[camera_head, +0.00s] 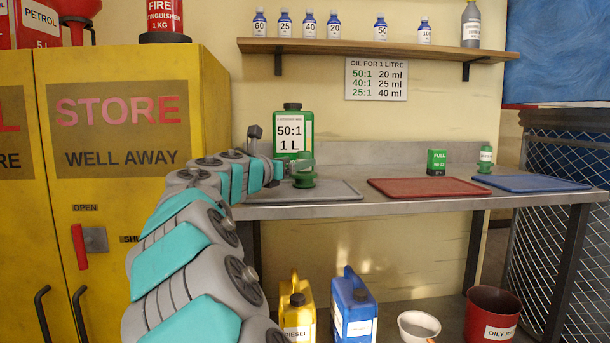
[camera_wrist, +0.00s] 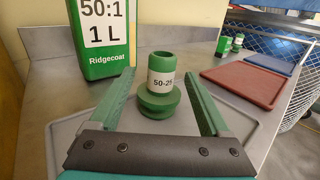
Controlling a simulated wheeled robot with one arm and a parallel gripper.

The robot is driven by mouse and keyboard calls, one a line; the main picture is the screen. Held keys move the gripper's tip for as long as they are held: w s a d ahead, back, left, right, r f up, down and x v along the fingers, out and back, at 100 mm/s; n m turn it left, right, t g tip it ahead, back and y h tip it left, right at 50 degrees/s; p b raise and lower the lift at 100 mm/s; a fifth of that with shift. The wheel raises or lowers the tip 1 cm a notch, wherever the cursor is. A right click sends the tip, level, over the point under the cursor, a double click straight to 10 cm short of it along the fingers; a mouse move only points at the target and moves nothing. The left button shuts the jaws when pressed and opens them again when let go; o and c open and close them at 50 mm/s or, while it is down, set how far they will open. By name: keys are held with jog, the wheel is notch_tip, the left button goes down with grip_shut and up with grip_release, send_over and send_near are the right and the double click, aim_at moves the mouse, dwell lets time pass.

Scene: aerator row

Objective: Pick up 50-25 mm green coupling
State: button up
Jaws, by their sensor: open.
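The green coupling (camera_wrist: 161,88) with a white "50-25" label stands upright on a grey mat (camera_wrist: 72,124) in the wrist view. It has a narrow top and a wide flanged base. My gripper (camera_wrist: 162,90) is open, with one green finger on each side of the coupling and visible gaps to both. In the head view the coupling (camera_head: 304,181) shows on the grey mat (camera_head: 335,191) at the end of my arm, partly hidden by my gripper (camera_head: 290,166).
A green "50:1 1 L" can (camera_head: 293,130) stands close behind the coupling. A red mat (camera_head: 425,188) and a blue mat (camera_head: 530,183) lie to the right. A small green box (camera_head: 437,161) and another green labelled fitting (camera_head: 485,160) stand at the bench's back right. A shelf (camera_head: 375,50) hangs above.

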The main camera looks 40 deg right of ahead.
jog(key=x, duration=0.6)
jog(key=shift+d+f+b, duration=0.15)
jog(key=shift+d+b, duration=0.15)
jog(key=shift+d, duration=0.3)
jog(key=shift+c, duration=0.2)
grip_shut()
